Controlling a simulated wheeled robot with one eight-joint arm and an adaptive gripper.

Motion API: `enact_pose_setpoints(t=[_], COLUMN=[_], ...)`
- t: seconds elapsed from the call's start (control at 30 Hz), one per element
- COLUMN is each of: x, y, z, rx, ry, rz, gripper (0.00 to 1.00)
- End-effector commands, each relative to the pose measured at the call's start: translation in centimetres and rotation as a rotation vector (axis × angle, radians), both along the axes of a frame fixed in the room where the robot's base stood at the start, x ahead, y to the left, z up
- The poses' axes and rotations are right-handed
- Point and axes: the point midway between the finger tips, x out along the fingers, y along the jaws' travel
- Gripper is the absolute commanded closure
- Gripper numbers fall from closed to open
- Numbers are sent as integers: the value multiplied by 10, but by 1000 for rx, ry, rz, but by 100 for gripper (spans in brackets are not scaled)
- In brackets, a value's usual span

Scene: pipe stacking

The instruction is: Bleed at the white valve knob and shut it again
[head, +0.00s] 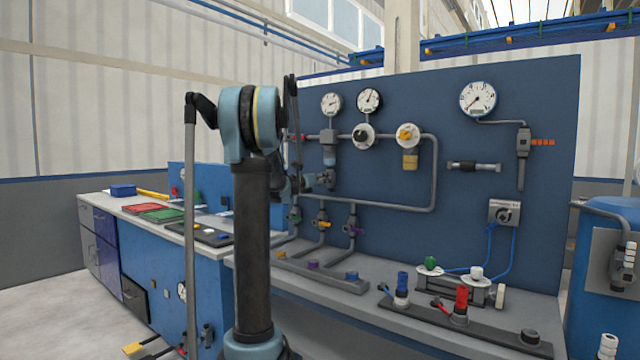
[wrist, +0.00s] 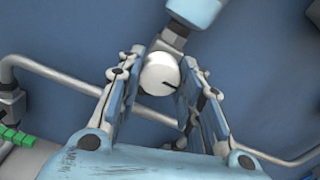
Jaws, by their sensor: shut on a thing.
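The white valve knob (wrist: 158,74) is round with a dark line on its face that runs toward the lower right. It sits below a light-blue bowl (wrist: 196,10) and a grey fitting on the blue panel. My gripper (wrist: 166,70) is shut on the knob in the wrist view, one finger on each side. In the head view, my gripper (head: 310,183) is at the panel below the bowl, partly behind my arm; the knob cannot be made out there.
A grey pipe (head: 385,208) loops across the panel around this spot. Gauges (head: 331,104) and round dials (head: 362,136) are mounted above. Purple-handled (head: 353,230) and yellow-handled (head: 322,225) valves stand just below. The bench (head: 440,303) carries red and blue fittings.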

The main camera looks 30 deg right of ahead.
Motion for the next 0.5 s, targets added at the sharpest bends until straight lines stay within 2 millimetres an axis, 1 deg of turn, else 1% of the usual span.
enact_pose_setpoints(t=[0.03,0.27,0.5], x=[3,3,4], y=[1,3,4], z=[1,0,0], rx=[-1,-15,-68], ry=[1,36,162], rz=[4,6,8], gripper=[90,90,90])
